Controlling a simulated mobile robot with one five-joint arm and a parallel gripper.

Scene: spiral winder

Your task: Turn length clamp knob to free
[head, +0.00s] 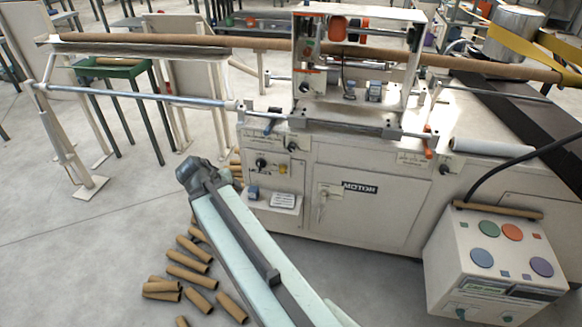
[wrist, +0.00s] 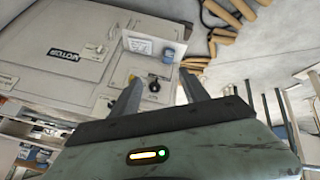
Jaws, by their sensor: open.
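A black knob (head: 261,163) sits on a small control plate at the upper left of the white machine's front. In the wrist view a black knob (wrist: 154,87) shows between my fingers, still beyond their tips. Other dark knobs show at the front edge, one left of centre (head: 292,138) and one at the right (head: 445,170). I cannot read which is the length clamp knob, nor how any of them is turned. My gripper (wrist: 158,77) is open and empty, its two fingers apart. In the head view my arm ends left of the control plate; the fingers are not distinguishable.
A small shelf (head: 270,203) with a blue item and a printed card juts out below the control plate. Cardboard tubes (head: 188,268) lie on the floor. A button box (head: 497,255) stands at the lower right.

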